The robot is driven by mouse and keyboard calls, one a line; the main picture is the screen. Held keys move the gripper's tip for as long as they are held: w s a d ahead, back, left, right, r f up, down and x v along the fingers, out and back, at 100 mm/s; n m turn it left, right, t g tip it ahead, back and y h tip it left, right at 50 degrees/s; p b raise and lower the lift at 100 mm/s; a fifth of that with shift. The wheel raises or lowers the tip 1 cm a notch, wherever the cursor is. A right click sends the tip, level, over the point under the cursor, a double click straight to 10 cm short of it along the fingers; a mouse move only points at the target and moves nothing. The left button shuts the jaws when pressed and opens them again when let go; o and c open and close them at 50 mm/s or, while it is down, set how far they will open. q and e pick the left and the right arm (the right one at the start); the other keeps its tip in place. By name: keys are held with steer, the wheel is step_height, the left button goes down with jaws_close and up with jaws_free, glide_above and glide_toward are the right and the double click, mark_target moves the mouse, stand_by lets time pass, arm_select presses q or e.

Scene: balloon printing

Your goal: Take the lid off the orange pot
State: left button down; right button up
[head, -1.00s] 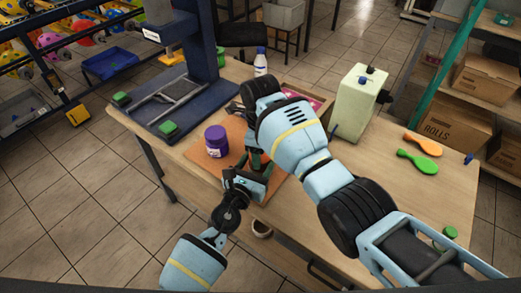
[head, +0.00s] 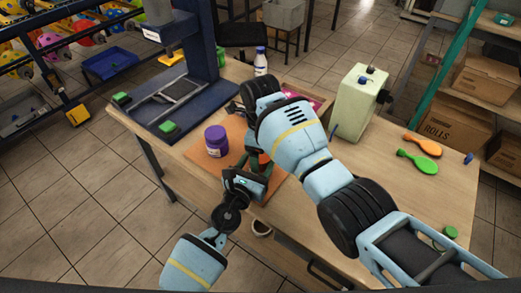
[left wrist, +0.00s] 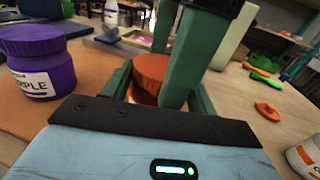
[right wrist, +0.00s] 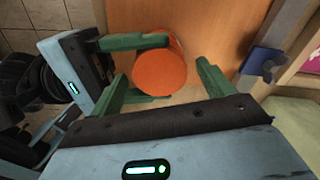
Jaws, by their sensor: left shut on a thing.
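The orange pot (left wrist: 145,99) stands upright between my left gripper's green fingers (right wrist: 137,70), which are shut on its body. Its orange lid (right wrist: 160,73) appears to sit on top; a pale band shows beneath it in the left wrist view. In the head view only a small orange patch (head: 264,158) shows behind my arms. My right gripper (right wrist: 163,84) is above the pot, pointing down. Its fingers are open on either side of the lid, with a gap at each side in the right wrist view. One right finger blocks part of the pot in the left wrist view.
A purple pot (head: 216,141) stands left on the orange mat (head: 204,165). A blue press (head: 185,85) is behind it. A bottle (head: 260,62) and a pale green canister (head: 356,103) stand farther back.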

steer(key=shift+r, duration=2.25)
arm_select(q)
steer(key=shift+c, duration=1.9)
jaws_free()
steer(key=p+v, duration=0.1)
steer(key=v, duration=0.5)
steer(key=shift+s+a, duration=0.1)
steer(key=shift+s, duration=0.15)
arm_select(e)
step_height(320, 180, up, 3)
steer(key=shift+w+f, duration=0.1)
steer(key=shift+f, duration=0.1)
arm_select(q)
steer(key=shift+o, duration=0.3)
steer(key=shift+s+a, duration=0.25)
steer(key=shift+s, duration=0.3)
